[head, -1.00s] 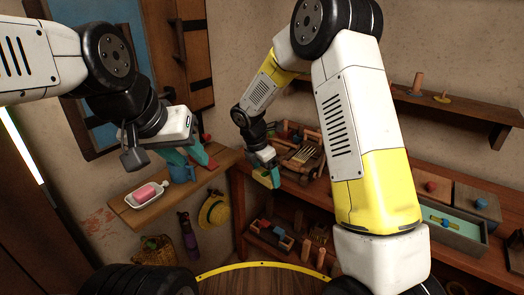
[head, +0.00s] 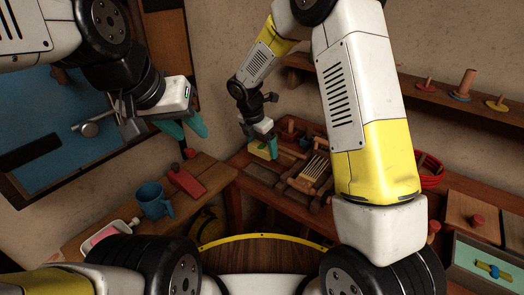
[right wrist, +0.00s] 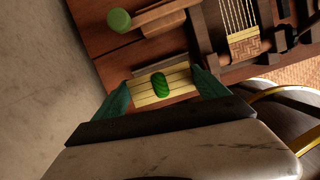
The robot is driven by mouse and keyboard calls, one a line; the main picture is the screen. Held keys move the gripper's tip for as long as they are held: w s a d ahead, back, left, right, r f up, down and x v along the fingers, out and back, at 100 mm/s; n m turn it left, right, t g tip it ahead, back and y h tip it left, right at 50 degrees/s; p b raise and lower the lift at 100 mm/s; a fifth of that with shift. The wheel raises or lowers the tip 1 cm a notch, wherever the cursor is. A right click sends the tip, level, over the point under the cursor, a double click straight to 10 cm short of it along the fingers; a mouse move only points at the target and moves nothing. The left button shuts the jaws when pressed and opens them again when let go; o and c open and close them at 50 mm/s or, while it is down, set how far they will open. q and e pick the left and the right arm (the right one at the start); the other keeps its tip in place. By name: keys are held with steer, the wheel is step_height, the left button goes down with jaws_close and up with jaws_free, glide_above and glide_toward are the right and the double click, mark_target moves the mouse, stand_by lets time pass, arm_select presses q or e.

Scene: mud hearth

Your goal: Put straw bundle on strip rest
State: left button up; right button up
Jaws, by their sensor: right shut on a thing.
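The straw bundle (right wrist: 180,87), pale yellow with a green band, is between the teal fingers of my right gripper (right wrist: 164,88). In the head view my right gripper (head: 262,146) holds the same bundle over the left part of the wooden bench. A dull brown strip (right wrist: 160,67) lies just beyond the bundle in the right wrist view; I cannot tell whether it is the strip rest, or whether the bundle touches it. My left gripper (head: 185,126) looks open and empty, above the wall shelf and away from the bundle.
A small loom (head: 313,172) with pale strands stands right of my right gripper. A blue mug (head: 153,200) and a red block (head: 187,184) are on the left shelf (head: 212,172). A red basket (head: 430,172) and an open box (head: 480,262) with another bundle are at right.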

mark_target(264, 172)
step_height(264, 172, down, 9)
steer(key=shift+r, duration=0.1)
stand_by(0.3)
steer(key=shift+f, duration=0.2)
steer(key=o, duration=1.2)
steer(key=shift+o, duration=0.2)
